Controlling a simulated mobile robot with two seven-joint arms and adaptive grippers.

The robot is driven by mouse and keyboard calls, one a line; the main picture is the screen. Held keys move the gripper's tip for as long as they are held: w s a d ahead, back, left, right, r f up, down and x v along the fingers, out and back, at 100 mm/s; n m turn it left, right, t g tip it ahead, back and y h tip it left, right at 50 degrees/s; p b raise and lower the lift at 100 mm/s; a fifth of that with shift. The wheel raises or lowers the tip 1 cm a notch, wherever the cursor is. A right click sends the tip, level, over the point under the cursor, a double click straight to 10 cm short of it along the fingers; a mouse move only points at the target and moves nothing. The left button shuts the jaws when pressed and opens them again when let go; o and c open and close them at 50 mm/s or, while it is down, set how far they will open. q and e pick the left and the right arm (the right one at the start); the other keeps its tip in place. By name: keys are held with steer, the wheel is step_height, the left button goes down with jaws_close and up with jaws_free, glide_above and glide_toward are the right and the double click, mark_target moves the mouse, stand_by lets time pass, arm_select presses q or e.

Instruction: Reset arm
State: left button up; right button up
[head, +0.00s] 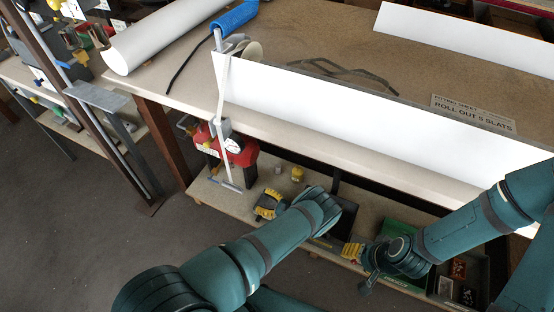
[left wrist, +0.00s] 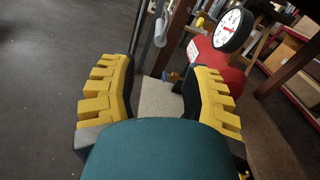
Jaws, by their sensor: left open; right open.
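My left gripper (head: 268,204) is in front of the workbench, above its lower shelf, with yellow fingers pointing left. In the left wrist view its yellow fingers (left wrist: 160,92) are spread wide with nothing between them. My right gripper (head: 352,251) is further right, over the lower shelf area near a green tray; its yellow fingertips show only partly and nothing is seen in them. A long white slat (head: 370,112) lies along the front of the bench top (head: 290,48), and a grey clamp (head: 222,115) with a pale strap hangs at its left end.
A red device with a dial gauge (head: 236,147) stands on the lower shelf (head: 218,195) left of my left gripper; it also shows in the left wrist view (left wrist: 233,30). A green tray (head: 405,281) is below my right arm. The floor (head: 80,230) at left is clear.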

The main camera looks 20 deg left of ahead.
arm_select(q)
steer(key=s+a+f+n+g+h, duration=0.2)
steer(key=s+f+n+g+h, duration=0.1)
steer(key=s+n+g+h, duration=0.25)
steer(key=s+d+r+n+g+h, duration=0.1)
steer(key=s+d+n+g+h, duration=0.15)
steer(key=s+d+h, duration=0.55)
steer(key=d+r+n+t+h, duration=0.4)
steer(key=r+n, duration=0.1)
steer(key=r, duration=0.3)
steer(key=s+d+r+n+t+h, duration=0.1)
steer(key=d+r+n+t+h, duration=0.3)
steer(key=r, duration=0.5)
steer(key=shift+s+r+n+t, duration=0.2)
steer(key=shift+r+n+t, duration=0.1)
steer(key=shift+n, duration=0.3)
